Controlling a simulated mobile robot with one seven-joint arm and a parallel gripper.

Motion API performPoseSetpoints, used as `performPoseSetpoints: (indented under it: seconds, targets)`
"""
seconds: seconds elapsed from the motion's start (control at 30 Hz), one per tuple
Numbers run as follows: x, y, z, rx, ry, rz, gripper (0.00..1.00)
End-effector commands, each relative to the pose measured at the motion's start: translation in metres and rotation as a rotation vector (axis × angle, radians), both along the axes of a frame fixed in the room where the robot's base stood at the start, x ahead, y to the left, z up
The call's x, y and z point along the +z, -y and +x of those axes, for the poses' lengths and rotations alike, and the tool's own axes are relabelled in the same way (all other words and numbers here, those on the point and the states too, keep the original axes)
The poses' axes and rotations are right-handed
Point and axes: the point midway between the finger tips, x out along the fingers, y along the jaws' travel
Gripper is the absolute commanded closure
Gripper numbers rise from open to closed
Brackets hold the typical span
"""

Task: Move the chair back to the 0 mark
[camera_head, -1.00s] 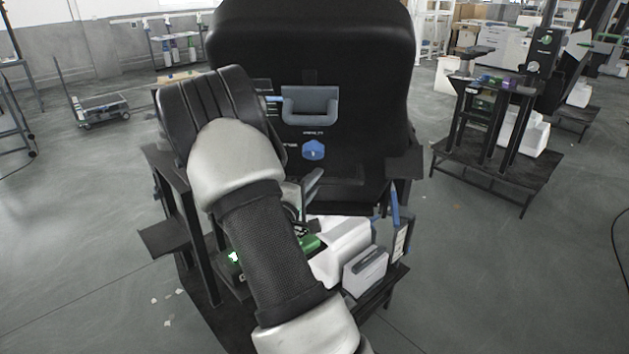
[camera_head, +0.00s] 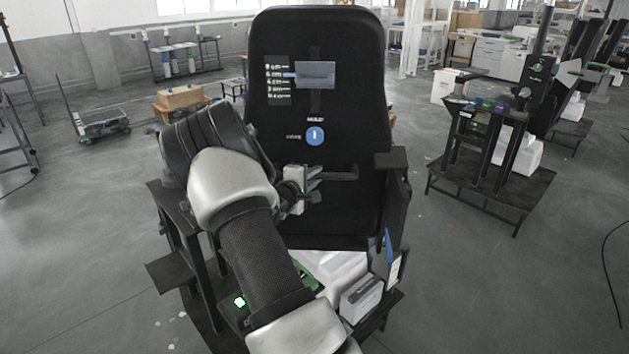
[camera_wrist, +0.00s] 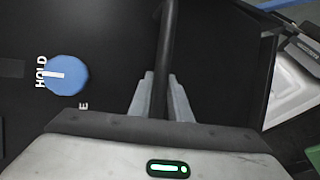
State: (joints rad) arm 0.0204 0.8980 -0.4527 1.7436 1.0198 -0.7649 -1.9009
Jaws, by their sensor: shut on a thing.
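The chair's tall black back (camera_head: 355,110) stands nearly upright in the middle of the head view. A white-marked scale (camera_head: 283,80) is on its upper left, beside a blue-grey plate (camera_head: 315,75); the marks are too small to read. A blue round knob (camera_head: 315,136) sits below; in the wrist view the knob (camera_wrist: 67,75) has "HOLD" beside it. My gripper (camera_head: 312,184) is in front of the lower back. In the wrist view my gripper (camera_wrist: 165,95) is shut on a black bar (camera_wrist: 168,40), which runs between its two grey fingers.
White boxes (camera_head: 362,300) and a green part (camera_head: 308,277) are low in front of the chair. A similar black stand (camera_head: 490,150) is at the right. A cart (camera_head: 105,128) stands at the back left. Open floor lies on both sides.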

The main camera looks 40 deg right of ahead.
Motion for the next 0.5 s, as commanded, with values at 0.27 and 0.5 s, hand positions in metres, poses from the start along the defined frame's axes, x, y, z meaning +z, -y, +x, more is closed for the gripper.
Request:
performPoseSetpoints:
  seconds: [0.27,0.5]
  targets:
    - [0.0074,0.0046,0.0052,0.001,0.006,-0.007,1.00]
    - [0.0088,0.0054,0.0051,0.002,0.007,-0.010,1.00]
